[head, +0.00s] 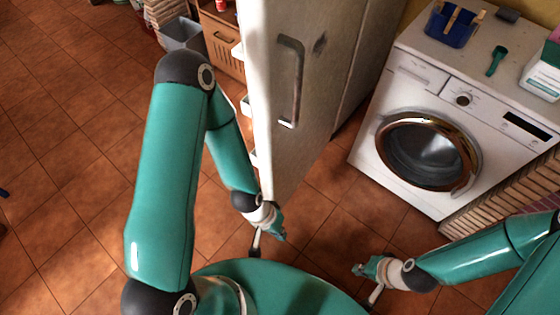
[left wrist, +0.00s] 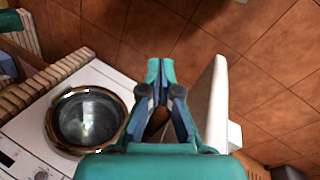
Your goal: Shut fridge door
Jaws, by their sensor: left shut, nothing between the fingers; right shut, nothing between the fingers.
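The white fridge door (head: 310,130) stands open in the head view, with its grey handle (head: 290,80) on the face toward the right and door shelves showing along its left side. My left gripper (head: 281,236) is shut and empty, low near the door's near bottom end. In the left wrist view, the shut left fingers (left wrist: 160,68) point ahead, with the pale door (left wrist: 214,105) just right of them. I cannot tell whether they touch it. My right gripper (head: 360,268) is shut and empty, right of the left one, over the floor and apart from the door.
A washing machine (head: 400,125) stands at the right, with a blue basket (head: 452,25) and a green scoop (head: 497,60) on top. A wooden drawer unit (head: 222,40) and grey bin (head: 184,34) are behind the door.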

